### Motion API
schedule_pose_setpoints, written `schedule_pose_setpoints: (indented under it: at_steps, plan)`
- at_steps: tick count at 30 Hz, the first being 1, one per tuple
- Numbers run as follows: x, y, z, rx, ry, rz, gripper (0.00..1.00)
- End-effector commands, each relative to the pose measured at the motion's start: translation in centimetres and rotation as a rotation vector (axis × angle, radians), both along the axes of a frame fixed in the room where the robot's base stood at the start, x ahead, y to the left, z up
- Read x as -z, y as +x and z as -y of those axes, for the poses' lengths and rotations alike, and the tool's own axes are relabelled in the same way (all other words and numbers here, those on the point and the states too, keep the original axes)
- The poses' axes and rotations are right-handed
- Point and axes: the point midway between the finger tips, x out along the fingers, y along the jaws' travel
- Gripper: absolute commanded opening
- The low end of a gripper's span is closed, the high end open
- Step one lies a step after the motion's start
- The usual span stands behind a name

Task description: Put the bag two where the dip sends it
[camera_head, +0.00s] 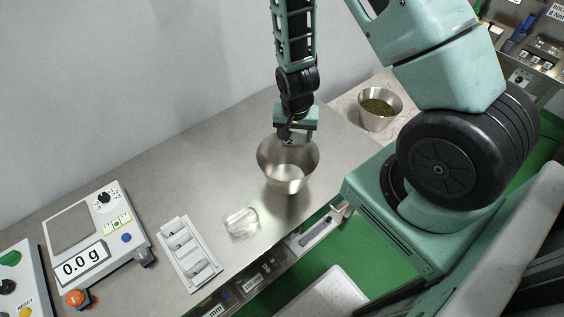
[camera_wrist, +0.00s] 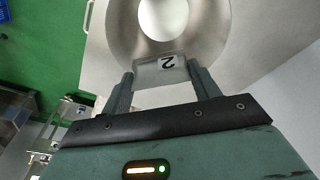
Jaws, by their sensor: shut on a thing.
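My gripper (camera_head: 297,134) is at the back rim of a metal bowl (camera_head: 272,160) on the steel bench. In the wrist view my gripper (camera_wrist: 165,78) is shut on the bag two (camera_wrist: 148,73), a pale grey piece with a "2" on its tag. The bag is over the near inside of the bowl (camera_wrist: 212,30); I cannot tell whether it touches the bowl. The bowl's bottom shows as a bright round patch. In the head view the bag is mostly hidden by my fingers and too small to make out.
A clear crumpled packet (camera_head: 241,222) and a white slotted rack (camera_head: 205,274) lie left of the bowl. A scale reading 0.0 g (camera_head: 84,263) and a button box (camera_head: 22,284) are further left. A bowl of green leaves (camera_head: 378,122) stands to the right.

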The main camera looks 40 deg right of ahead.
Motion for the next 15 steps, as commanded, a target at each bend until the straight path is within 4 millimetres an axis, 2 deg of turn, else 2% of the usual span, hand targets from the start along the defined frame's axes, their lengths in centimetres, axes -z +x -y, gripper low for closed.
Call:
schedule_pose_setpoints:
  at_steps: [15]
  plan:
    - [5.3, 0.0, 0.0, -0.002, 0.0, -0.002, 0.41]
